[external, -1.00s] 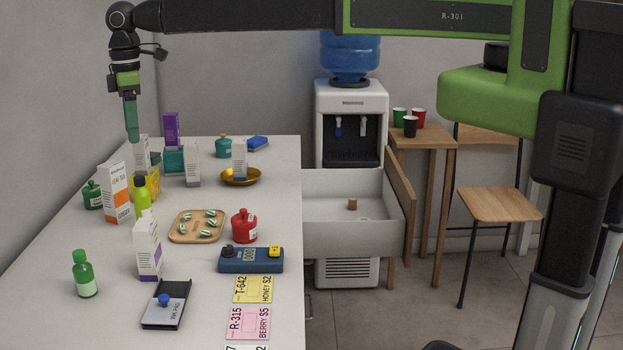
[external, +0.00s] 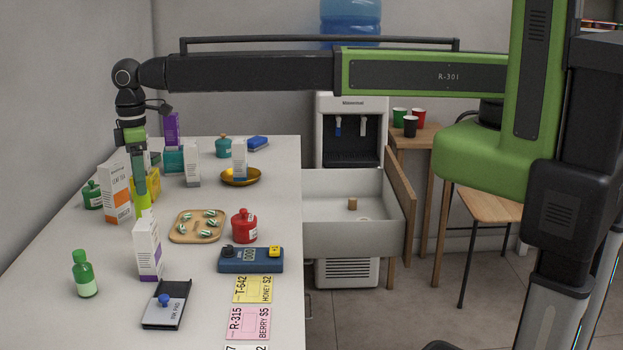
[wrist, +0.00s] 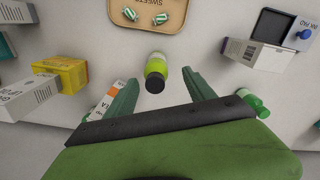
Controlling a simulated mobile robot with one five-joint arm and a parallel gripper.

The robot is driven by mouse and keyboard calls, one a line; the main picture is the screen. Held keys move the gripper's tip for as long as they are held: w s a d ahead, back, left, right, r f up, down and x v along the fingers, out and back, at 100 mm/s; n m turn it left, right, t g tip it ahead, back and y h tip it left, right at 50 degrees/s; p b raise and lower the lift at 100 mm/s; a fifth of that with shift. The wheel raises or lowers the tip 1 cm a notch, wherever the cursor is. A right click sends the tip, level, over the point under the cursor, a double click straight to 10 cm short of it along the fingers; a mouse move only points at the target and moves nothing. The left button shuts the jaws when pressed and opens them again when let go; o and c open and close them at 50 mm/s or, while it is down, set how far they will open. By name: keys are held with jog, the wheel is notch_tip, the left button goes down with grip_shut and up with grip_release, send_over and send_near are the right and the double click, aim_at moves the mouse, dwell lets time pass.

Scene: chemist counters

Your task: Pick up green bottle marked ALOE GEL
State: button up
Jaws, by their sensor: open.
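A lime-green bottle with a black cap (external: 142,207) stands on the counter; its marking is not readable. In the wrist view the bottle (wrist: 158,64) shows from above, between my two finger ends. My gripper (external: 139,178) is open, pointing down, with its fingers at the upper part of this bottle and hiding its cap in the external view. I cannot tell whether the fingers touch it. A darker green bottle with a pale label (external: 84,275) stands at the front left; its text is not readable either.
An orange-and-white carton (external: 117,192) and a yellow box (external: 153,184) stand close to the lime bottle. A white-and-purple carton (external: 148,250) stands in front. A wooden tray (external: 176,232) lies to the right, with a red jar (external: 244,226) beyond it.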

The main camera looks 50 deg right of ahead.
aim_at(143, 206)
jog(key=f+b, duration=0.4)
jog(key=f, duration=0.1)
jog(key=shift+w+d+f+b, duration=0.2)
jog(key=shift+w+b, duration=0.15)
jog(key=shift+b, duration=0.05)
jog(key=shift+r, duration=0.25)
jog(key=shift+c, duration=0.3)
grip_shut()
